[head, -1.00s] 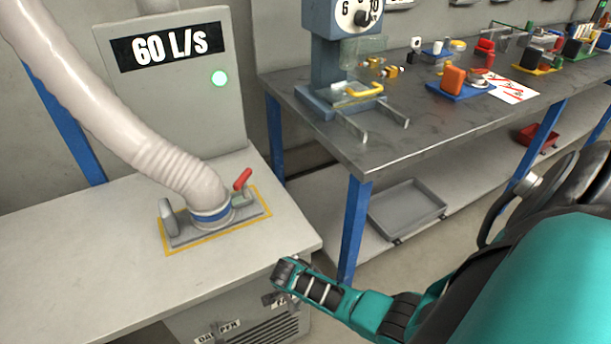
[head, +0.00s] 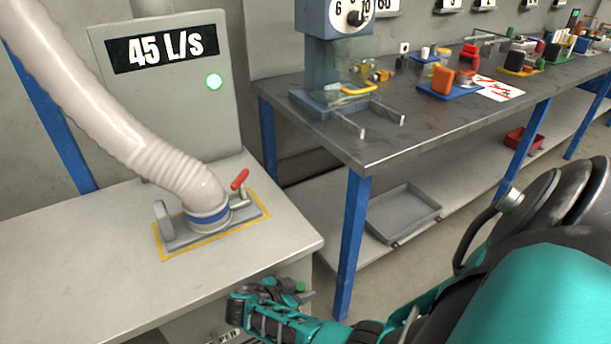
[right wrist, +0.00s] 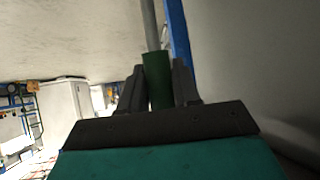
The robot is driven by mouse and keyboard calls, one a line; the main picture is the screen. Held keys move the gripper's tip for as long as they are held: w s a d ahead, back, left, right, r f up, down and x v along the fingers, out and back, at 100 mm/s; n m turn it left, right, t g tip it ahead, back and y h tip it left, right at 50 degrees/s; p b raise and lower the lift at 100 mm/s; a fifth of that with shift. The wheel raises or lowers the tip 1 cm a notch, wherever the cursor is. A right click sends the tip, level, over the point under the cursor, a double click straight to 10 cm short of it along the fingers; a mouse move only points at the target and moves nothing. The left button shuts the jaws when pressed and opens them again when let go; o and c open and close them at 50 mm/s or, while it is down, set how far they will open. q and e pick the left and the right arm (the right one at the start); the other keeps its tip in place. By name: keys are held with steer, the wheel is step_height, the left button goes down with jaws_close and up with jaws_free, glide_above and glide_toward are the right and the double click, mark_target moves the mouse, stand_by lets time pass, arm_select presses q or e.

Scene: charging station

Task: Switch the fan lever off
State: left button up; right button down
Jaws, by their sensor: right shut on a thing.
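The fan lever shows in the right wrist view as a metal rod with a green handle (right wrist: 158,72). My right gripper (right wrist: 158,90) is shut on this handle, with one finger on each side. In the head view the right gripper (head: 288,291) is at the cabinet front, below the worktop's right corner, and a bit of the green handle (head: 300,286) shows at its tip. The gripper and arm hide most of the lever and its label. My left gripper is not in view.
A ribbed hose (head: 130,125) joins a flange on the white worktop (head: 70,270), beside a red-handled clamp (head: 239,180). A grey workbench (head: 400,140) with several items stands to the right. A grey tray (head: 403,212) lies on its lower shelf.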

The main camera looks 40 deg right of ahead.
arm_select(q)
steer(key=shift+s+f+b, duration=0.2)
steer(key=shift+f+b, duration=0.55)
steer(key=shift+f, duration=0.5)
arm_select(e)
steer(key=shift+w+a+h, duration=0.1)
steer(key=shift+a+h, duration=0.5)
steer(key=c, duration=0.9)
jaws_free()
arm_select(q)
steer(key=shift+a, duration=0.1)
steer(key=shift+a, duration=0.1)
arm_select(e)
steer(key=shift+r, duration=0.1)
